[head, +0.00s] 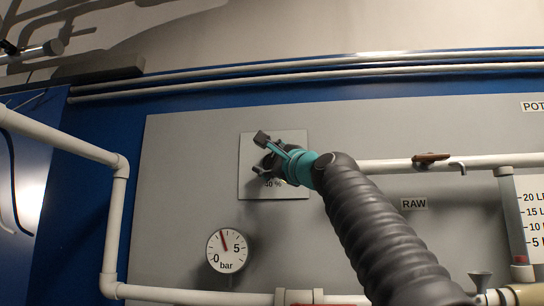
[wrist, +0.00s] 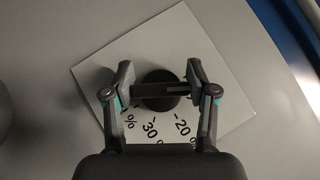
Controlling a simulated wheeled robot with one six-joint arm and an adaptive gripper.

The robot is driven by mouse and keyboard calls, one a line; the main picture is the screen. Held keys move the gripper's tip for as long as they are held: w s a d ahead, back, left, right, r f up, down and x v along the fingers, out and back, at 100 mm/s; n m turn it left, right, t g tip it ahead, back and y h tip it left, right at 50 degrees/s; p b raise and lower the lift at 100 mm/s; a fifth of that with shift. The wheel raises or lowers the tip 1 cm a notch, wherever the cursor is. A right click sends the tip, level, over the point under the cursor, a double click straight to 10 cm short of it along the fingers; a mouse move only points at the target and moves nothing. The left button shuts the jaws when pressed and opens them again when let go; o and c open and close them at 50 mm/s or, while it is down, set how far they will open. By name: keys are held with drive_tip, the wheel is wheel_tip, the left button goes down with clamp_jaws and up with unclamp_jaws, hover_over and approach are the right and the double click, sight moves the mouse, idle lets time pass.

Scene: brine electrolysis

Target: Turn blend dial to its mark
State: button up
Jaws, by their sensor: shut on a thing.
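The blend dial (wrist: 158,101) is a dark round knob with a bar grip, seen in the wrist view on a pale square plate (wrist: 88,75). The two fingers of my gripper (wrist: 161,77) stand at either end of the bar and are shut on it. Printed marks 20 and 30 and a % sign show below the knob. In the head view my gripper (head: 265,154) is at the plate (head: 294,188), where "40 %" can be read; there it mostly hides the dial. The pointer and target mark cannot be made out.
A pressure gauge (head: 227,250) marked bar sits below left of the plate. A white pipe (head: 385,166) with a brown valve handle (head: 431,158) runs to the right, above a RAW label (head: 414,204). Another pipe (head: 113,230) bends down at the left.

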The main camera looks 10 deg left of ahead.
idle(0.3)
drive_tip(key=o, duration=1.2)
drive_tip(key=shift+c, duration=0.2)
drive_tip(key=v, duration=1.2)
